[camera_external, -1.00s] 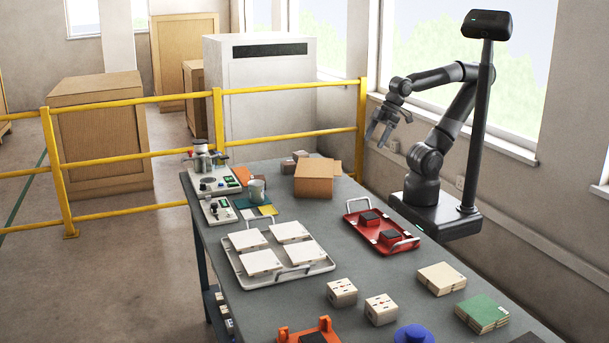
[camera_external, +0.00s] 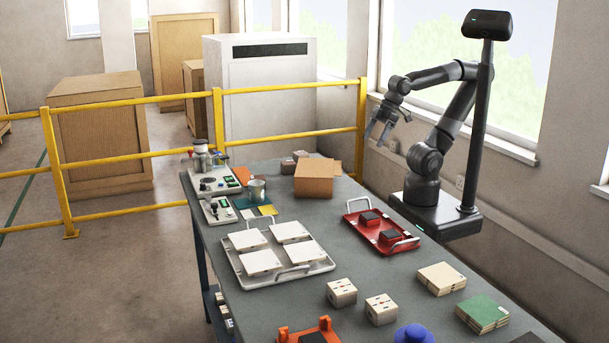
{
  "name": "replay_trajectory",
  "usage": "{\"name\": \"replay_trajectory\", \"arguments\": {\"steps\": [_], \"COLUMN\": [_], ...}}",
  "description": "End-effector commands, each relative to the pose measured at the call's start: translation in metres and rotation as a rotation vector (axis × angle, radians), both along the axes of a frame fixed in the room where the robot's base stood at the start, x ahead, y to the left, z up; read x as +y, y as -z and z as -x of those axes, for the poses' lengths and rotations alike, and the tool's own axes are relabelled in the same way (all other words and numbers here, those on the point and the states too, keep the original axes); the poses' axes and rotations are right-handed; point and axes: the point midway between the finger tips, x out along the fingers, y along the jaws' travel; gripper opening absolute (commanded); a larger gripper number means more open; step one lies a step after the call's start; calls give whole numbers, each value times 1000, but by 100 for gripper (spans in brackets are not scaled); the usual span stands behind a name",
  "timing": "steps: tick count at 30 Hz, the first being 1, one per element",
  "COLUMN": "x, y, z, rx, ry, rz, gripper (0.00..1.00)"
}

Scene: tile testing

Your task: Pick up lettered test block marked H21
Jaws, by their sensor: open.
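Two cream cube-shaped blocks stand on the grey table in its near half, a left block (camera_external: 342,292) and a right block (camera_external: 381,309). Both carry small dark and red marks, too small to read, so I cannot tell which one, if either, is marked H21. Some small brownish blocks (camera_external: 294,160) sit at the far end of the table, behind a cardboard box; their marks cannot be read either. My gripper (camera_external: 376,141) is open and empty, raised above the table's far right side, well away from the cream blocks.
The table (camera_external: 300,207) holds a white tray (camera_external: 236,270) with several white tiles, a red tray (camera_external: 352,222) with two dark blocks, a cardboard box (camera_external: 314,179), wooden tiles (camera_external: 441,278), green tiles (camera_external: 482,312), a blue object (camera_external: 414,334) and an orange fixture (camera_external: 325,324). A yellow railing (camera_external: 290,134) stands behind.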

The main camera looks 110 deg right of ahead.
Motion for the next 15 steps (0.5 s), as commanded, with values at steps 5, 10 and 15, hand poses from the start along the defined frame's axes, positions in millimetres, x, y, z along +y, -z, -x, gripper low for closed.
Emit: {"name": "replay_trajectory", "arguments": {"steps": [5, 10, 15], "x": [17, 48, 90], "y": [-23, -46, -60], "z": [-39, -92, -144], "rx": [25, 47, 67], "ry": [-12, -18, -23], "rz": [-1, 0, 1], "gripper": [80, 80, 80]}}
